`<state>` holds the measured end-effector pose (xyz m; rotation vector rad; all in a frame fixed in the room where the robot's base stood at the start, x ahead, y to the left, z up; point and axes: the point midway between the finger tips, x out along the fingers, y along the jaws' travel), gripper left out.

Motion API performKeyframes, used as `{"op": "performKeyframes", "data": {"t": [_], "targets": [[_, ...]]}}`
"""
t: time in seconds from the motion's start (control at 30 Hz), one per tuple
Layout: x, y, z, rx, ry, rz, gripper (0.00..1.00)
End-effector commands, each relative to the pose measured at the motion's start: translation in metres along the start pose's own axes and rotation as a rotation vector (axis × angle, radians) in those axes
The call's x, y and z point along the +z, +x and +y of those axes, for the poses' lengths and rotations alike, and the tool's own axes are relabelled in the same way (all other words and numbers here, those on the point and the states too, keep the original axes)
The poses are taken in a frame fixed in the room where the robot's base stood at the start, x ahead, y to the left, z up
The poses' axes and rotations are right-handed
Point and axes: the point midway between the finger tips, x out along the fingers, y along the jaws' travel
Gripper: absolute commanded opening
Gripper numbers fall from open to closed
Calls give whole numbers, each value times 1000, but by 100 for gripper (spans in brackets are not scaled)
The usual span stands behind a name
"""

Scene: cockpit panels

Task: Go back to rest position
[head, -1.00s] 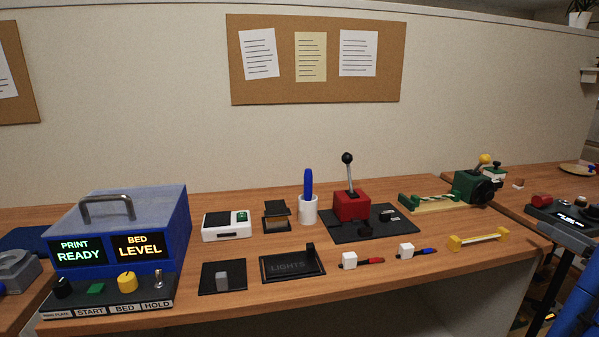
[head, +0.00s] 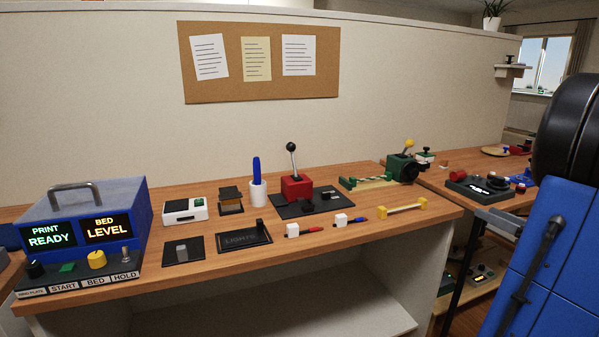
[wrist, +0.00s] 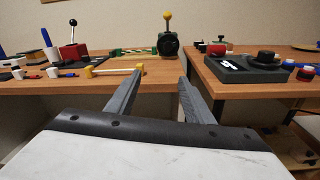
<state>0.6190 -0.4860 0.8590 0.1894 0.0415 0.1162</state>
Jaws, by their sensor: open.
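My gripper (wrist: 153,92) shows in the wrist view with its two grey fingers spread apart and nothing between them. It points toward the front edge of the wooden desk (wrist: 60,86), near the gap between two desks. The fingertips look close to a yellow-ended bar (wrist: 113,70), but I cannot tell whether they touch it.
The desk (head: 340,232) holds a blue printer box (head: 75,215), a red-based lever (head: 296,187), a blue pen in a white cup (head: 258,190) and a green device (head: 402,168). A second desk (head: 450,178) with a black control box (head: 480,188) stands to the right.

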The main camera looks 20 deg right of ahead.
Motion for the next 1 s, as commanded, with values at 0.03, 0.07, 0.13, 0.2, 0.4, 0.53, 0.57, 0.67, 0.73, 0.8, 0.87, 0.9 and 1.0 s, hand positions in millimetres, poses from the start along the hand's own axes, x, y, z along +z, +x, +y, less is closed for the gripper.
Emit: {"op": "performKeyframes", "data": {"t": [0.03,0.07,0.13,0.2,0.4,0.53,0.57,0.67,0.73,0.8,0.87,0.9,1.0], "targets": [[-1,4,7,13,-13,12,48],[-2,7,10,21,-20,20,48],[-5,13,19,40,-39,39,48],[-8,19,30,64,-63,61,48],[-20,40,71,149,-154,140,48],[-33,54,109,231,-242,208,48],[-37,58,120,256,-270,228,48],[-52,68,161,352,-380,297,48],[-64,71,190,423,-464,344,48],[-76,72,217,493,-551,387,48],[-85,71,239,556,-628,420,48],[-91,69,252,595,-680,441,48],[-108,63,284,699,-813,486,48]]}}
